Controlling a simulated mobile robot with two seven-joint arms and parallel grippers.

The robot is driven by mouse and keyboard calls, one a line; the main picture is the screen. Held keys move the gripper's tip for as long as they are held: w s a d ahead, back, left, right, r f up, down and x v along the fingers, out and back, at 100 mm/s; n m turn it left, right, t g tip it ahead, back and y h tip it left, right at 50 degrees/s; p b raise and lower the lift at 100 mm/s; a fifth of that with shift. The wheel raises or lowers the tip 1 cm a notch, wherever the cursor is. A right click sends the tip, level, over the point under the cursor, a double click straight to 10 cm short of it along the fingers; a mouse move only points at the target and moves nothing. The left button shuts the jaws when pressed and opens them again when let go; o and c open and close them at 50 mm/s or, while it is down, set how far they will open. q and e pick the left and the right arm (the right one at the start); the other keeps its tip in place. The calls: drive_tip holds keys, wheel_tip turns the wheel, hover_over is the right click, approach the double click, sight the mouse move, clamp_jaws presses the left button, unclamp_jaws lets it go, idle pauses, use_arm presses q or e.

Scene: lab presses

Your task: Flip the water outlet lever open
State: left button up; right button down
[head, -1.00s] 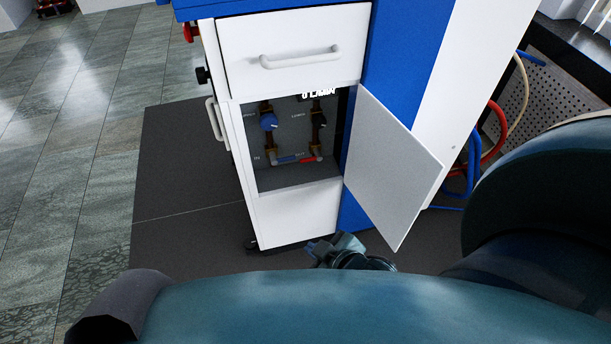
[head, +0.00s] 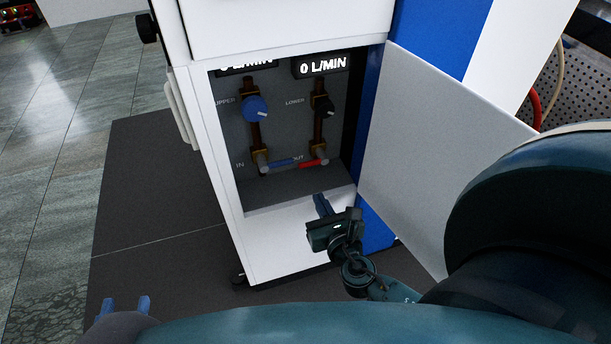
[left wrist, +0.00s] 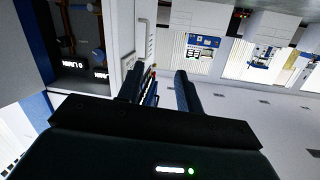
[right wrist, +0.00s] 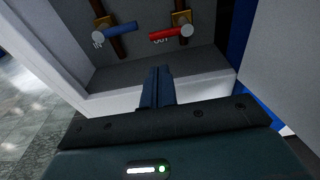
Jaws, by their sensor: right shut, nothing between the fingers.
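The red outlet lever (head: 312,164) sits by the OUT label inside the open cabinet bay, and lies nearly level, pointing left from its valve. It also shows in the right wrist view (right wrist: 165,35). The blue lever (head: 281,163) by the IN label points right from its valve, and it is at the upper left of the right wrist view (right wrist: 120,29). My right gripper (head: 321,203) is shut and empty, at the bay's lower front edge, below the red lever and apart from it. My left gripper (head: 126,304) is open and empty, low at the left, away from the bay.
The white cabinet door (head: 425,140) stands open right of the bay. A blue knob (head: 256,108) and a black knob (head: 322,105) are above the levers, under displays; the right display (head: 322,66) reads 0 L/MIN. Dark floor mat (head: 150,190) is clear at left.

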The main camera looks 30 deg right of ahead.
drive_tip(key=b+x, duration=0.1)
drive_tip(key=x, duration=0.9)
use_arm(q)
drive_tip(key=shift+d+t+h, duration=0.15)
drive_tip(key=shift+t+h, duration=0.15)
drive_tip(key=shift+t, duration=0.1)
